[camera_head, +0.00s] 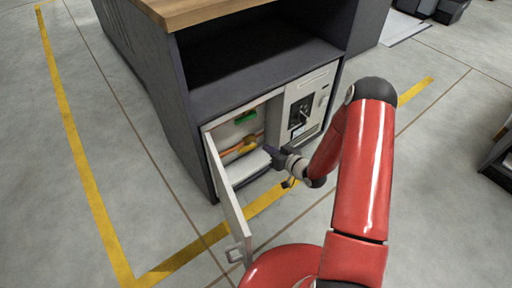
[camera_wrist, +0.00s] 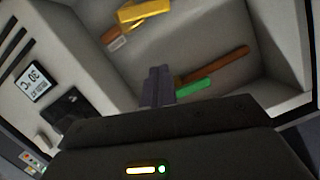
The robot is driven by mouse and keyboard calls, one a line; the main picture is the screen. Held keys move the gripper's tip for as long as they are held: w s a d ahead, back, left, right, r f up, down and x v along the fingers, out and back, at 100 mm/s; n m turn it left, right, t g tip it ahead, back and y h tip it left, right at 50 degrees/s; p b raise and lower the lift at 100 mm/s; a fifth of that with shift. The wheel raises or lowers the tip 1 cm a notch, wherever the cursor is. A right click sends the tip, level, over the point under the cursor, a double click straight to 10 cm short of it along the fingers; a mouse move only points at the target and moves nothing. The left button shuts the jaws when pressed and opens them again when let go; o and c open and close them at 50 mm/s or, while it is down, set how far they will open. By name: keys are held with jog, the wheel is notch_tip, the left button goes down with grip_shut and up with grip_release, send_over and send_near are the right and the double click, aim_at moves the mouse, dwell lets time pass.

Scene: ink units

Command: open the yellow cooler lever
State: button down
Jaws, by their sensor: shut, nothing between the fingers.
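The yellow lever (camera_head: 240,148) is inside the open compartment of the white unit, on its inner wall. In the wrist view the yellow lever (camera_wrist: 143,11) is at the top, partly cut by the frame edge. My gripper (camera_head: 270,150) is at the compartment's right side, with its fingers pointing into the opening. In the wrist view the dark fingers of my gripper (camera_wrist: 157,72) are together with nothing between them. They are apart from the lever in that view. Whether the lever is open or shut is unclear.
The unit's door (camera_head: 228,198) stands swung open at the front left. A green piece (camera_head: 245,117) shows inside, and it also shows in the wrist view (camera_wrist: 195,88) beside a brown bar (camera_wrist: 217,63). A control panel (camera_head: 302,113) is right of the opening.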

send_over(247, 147)
jog(key=s+d, duration=0.1)
jog(key=d, duration=0.1)
notch_tip(247, 147, down, 2)
jog(key=shift+s+a+f, duration=0.1)
jog(key=shift+a+f, duration=0.05)
jog(key=shift+f, duration=0.5)
jog(key=shift+s+a+f, duration=0.1)
jog(key=shift+s+f, duration=0.05)
jog(key=shift+f, duration=0.55)
jog(key=shift+s+a+f, duration=0.1)
jog(key=shift+a+f, duration=0.05)
jog(key=shift+f, duration=0.5)
jog(key=shift+f, duration=0.1)
